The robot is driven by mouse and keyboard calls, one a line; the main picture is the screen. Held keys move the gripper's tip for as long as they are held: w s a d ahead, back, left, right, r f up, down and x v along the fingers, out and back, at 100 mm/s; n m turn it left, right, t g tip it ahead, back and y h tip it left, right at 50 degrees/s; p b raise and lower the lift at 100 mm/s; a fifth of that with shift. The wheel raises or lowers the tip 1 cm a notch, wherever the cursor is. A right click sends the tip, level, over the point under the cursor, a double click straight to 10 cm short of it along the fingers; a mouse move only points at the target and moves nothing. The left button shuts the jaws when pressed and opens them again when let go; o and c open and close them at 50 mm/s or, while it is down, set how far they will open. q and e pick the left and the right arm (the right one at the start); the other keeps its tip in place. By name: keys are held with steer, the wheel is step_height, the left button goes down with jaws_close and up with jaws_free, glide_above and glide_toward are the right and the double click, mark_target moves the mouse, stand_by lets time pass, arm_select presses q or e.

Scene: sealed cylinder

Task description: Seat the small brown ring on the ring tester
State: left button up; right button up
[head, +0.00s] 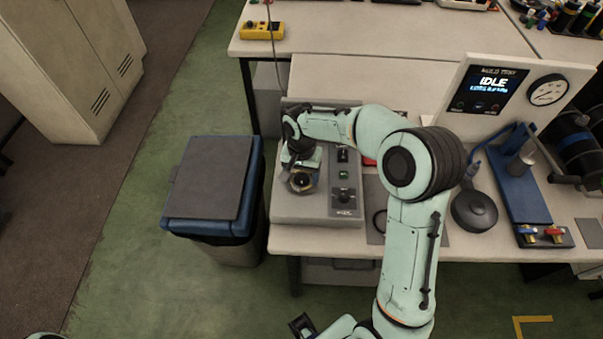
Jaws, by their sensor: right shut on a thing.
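The ring tester looks to be the grey box (318,210) with dark knobs on the bench's left end. My right arm reaches left over it, and my right gripper (300,172) points down at its left part. The gripper is shut on a small round brownish thing, which looks like the small brown ring (301,184). The ring is at the tester's round, dark-centred spot. I cannot tell whether it is seated or just above. The gripper partly hides both.
A grey-lidded blue bin (207,185) stands left of the bench. Right of my arm are a dark round disc (474,210), a blue stand (520,185) and a display panel reading IDLE (490,88). A yellow meter (262,30) lies at the back left.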

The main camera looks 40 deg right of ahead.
stand_by(0.3)
steer(key=o, duration=1.1)
steer(key=shift+r, duration=0.1)
steer(key=shift+r+p, duration=1.65)
steer(key=shift+r, duration=1.25)
arm_select(q)
steer(key=w+r, duration=0.1)
steer(key=r, duration=0.1)
steer(key=w+r, duration=0.1)
steer(key=r, duration=0.1)
steer(key=shift+w, duration=0.2)
steer(key=shift+s, duration=0.15)
arm_select(e)
steer(key=shift+s+f, duration=0.1)
